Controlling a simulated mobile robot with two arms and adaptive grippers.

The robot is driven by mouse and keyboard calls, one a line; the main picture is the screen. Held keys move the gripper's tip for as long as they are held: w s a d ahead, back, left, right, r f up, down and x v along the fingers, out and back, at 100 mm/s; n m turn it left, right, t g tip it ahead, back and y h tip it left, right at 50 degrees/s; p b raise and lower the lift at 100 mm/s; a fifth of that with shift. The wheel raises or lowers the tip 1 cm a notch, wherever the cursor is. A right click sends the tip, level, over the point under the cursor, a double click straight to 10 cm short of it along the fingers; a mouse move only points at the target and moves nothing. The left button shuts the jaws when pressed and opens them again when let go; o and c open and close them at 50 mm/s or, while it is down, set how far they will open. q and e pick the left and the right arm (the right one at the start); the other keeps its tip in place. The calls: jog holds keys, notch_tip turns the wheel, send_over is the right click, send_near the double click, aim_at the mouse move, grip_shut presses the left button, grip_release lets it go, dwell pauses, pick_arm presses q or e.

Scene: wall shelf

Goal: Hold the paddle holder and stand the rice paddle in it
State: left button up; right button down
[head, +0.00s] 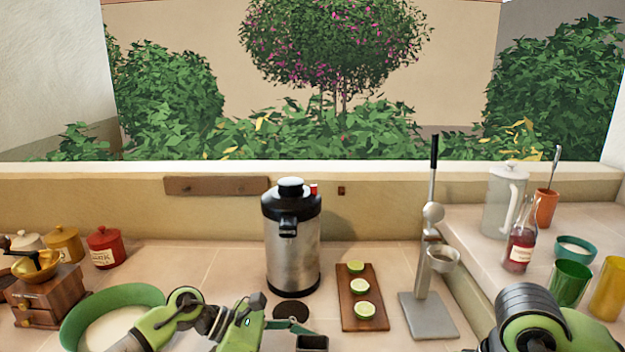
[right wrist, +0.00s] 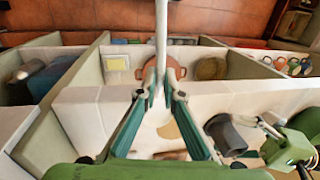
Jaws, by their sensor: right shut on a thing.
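In the right wrist view my right gripper (right wrist: 158,92) is shut on a pale, slim thing, apparently the rice paddle (right wrist: 161,42). It runs from the fingertips to the top edge of the picture. A dark grey cup-like thing (right wrist: 225,135), probably the paddle holder, is right of and apart from the right fingers. My left gripper (right wrist: 264,124) is beside its rim. In the head view my left gripper (head: 285,325) is at the bottom centre beside the dark box-like holder (head: 312,343). Whether its fingers grip the holder is unclear. The right gripper is below the head view.
A steel flask (head: 291,240) stands behind the left gripper. A wooden board (head: 359,300) with lime slices and a press (head: 432,260) stand to its right. A green bowl (head: 75,322) is at left. A glass bottle (head: 521,245) and cups stand on the raised ledge at right.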

pick_arm(q)
jog(key=c, duration=1.8)
jog(key=shift+s, duration=0.1)
pick_arm(e)
jog(key=w+a+t, duration=0.1)
jog(key=w+a, duration=0.1)
jog(key=w+a+r+n+t, duration=0.1)
jog(key=w+a, duration=0.1)
jog(key=w, duration=0.1)
jog(key=w+a+t, duration=0.1)
jog(key=w+a, duration=0.1)
jog(key=shift+w+r+n+y, duration=0.15)
jog(key=shift+r+n+y, duration=0.1)
jog(key=shift+n+y, duration=0.05)
pick_arm(q)
jog(key=shift+f, duration=0.1)
pick_arm(e)
jog(key=w+a+r+n+t+y, duration=0.4)
jog(key=w+a+r+y, duration=0.15)
jog(key=r, duration=0.35)
jog(key=w+a+r+n+t+y, duration=0.4)
jog(key=a+r+n+y, duration=0.15)
jog(key=r, duration=0.25)
notch_tip(320, 180, down, 11)
jog(key=y, duration=0.1)
jog(key=shift+s+m+g, duration=0.3)
jog(key=shift+m, duration=0.05)
